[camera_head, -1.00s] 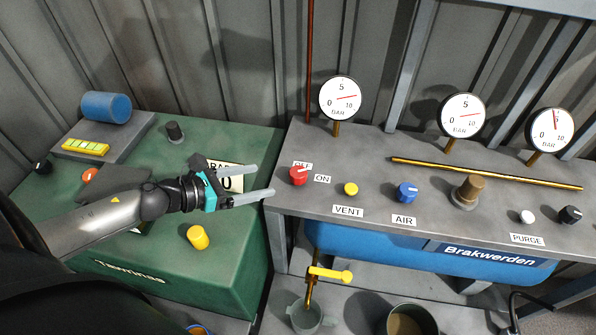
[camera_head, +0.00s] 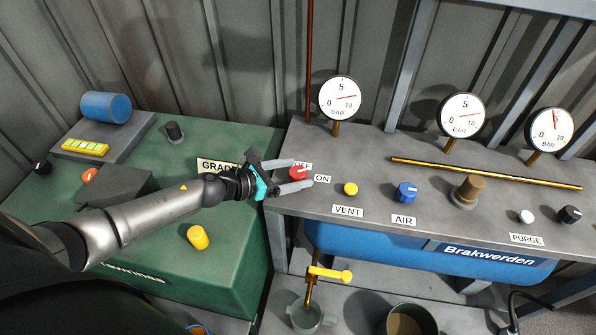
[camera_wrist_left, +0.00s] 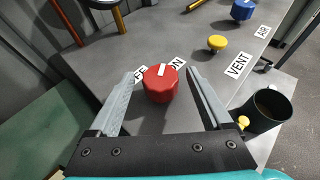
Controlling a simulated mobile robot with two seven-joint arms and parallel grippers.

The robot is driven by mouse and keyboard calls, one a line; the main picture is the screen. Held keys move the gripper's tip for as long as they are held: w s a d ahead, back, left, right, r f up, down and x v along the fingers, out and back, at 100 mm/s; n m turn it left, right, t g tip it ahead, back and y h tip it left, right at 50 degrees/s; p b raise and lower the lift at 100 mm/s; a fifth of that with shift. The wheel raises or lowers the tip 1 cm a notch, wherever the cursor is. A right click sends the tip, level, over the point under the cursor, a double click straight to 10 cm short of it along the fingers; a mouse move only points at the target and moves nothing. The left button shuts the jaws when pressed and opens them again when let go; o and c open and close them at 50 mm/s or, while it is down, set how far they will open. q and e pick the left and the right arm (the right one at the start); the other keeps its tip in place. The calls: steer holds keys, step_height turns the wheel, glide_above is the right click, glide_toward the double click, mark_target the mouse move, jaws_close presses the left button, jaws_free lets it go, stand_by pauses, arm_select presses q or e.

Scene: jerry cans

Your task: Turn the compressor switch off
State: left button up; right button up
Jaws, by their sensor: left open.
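The compressor switch is a red round knob (camera_head: 298,173) with a white pointer mark, on the left end of the grey panel (camera_head: 330,203). Labels OFF and ON stand beside it. In the left wrist view the red knob (camera_wrist_left: 160,83) lies between the two finger tips, and its white mark points toward the ON label (camera_wrist_left: 177,64). My left gripper (camera_head: 300,177) is open, with one finger on each side of the knob. A gap shows between each finger and the knob. The OFF label is partly hidden. My right gripper is not in view.
To the right on the panel are a yellow VENT knob (camera_head: 350,189), a blue AIR knob (camera_head: 406,192) and a brown knob (camera_head: 468,192). Pressure gauges (camera_head: 340,98) stand behind. A green cabinet (camera_head: 225,255) with a yellow knob (camera_head: 197,237) lies below my left arm.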

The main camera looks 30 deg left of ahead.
arm_select(q)
steer(key=shift+x, duration=0.75)
jaws_close()
